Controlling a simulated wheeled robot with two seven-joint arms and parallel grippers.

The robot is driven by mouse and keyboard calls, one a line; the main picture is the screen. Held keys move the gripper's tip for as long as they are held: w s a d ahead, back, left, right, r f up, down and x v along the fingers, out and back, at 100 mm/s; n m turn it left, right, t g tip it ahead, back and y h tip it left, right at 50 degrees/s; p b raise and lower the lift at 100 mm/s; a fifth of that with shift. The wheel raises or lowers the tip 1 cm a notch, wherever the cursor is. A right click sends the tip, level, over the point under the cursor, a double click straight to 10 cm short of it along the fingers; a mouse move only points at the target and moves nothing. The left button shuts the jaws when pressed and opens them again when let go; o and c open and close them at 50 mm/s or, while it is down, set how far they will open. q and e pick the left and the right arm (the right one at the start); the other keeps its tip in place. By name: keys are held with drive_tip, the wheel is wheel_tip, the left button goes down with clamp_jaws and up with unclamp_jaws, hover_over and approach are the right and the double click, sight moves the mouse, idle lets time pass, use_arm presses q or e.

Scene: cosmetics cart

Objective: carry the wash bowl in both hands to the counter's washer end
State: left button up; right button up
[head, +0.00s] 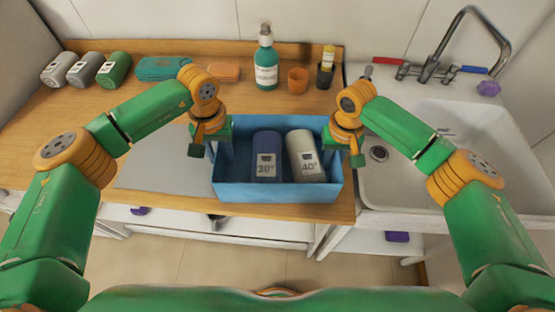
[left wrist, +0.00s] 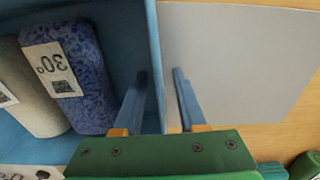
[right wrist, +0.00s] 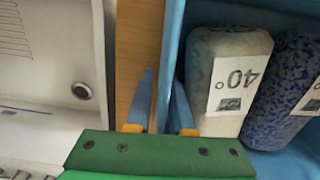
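The wash bowl (head: 265,194) is a blue rectangular tub on the wooden counter, beside the sink. In it lie a dark blue bundle (head: 267,143) marked 30° and a pale grey one (head: 304,146) marked 40°. My left gripper (head: 222,150) is at the bowl's left wall; in the left wrist view its open fingers (left wrist: 160,95) stand either side of that wall. My right gripper (head: 338,145) is at the right wall; in the right wrist view its open fingers (right wrist: 163,98) straddle it, with a narrow gap. The bowl appears to rest level on the counter.
A flat grey panel (head: 155,170) lies left of the bowl. Behind are several canisters (head: 114,69), a teal cloth (head: 160,68), a pump bottle (head: 266,65) and an orange cup (head: 298,78). The sink (head: 470,125) with its tap (head: 430,68) is at right.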

use_arm(q)
drive_tip(key=shift+c, duration=0.2)
use_arm(e)
drive_tip(key=shift+c, duration=0.2)
use_arm(q)
drive_tip(key=c, duration=0.3)
use_arm(e)
clamp_jaws()
use_arm(q)
clamp_jaws()
use_arm(e)
drive_tip(key=shift+r, duration=0.1)
